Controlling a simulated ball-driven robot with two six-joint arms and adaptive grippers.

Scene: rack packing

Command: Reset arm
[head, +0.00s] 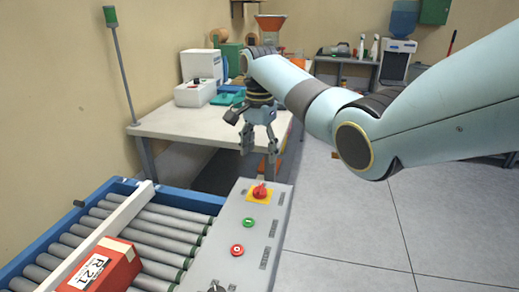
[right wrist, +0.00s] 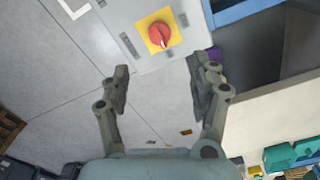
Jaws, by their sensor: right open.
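My right gripper (head: 259,151) hangs pointing down in the head view, between the white table and the grey control panel (head: 262,232). In the right wrist view my right gripper (right wrist: 160,88) has its two fingers wide apart with nothing between them. Beyond its fingertips lies the panel's end with a red rotary switch (right wrist: 159,34) on a yellow plate. The same red switch (head: 260,191) shows below the gripper in the head view, apart from it. My left gripper is not in view.
A roller conveyor (head: 160,232) with a blue frame carries a red box labelled R21 (head: 112,262) at lower left. The white table (head: 180,124) stands behind the gripper. A thin pole with a green top (head: 111,17) rises at left. The floor (head: 360,225) at right is clear.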

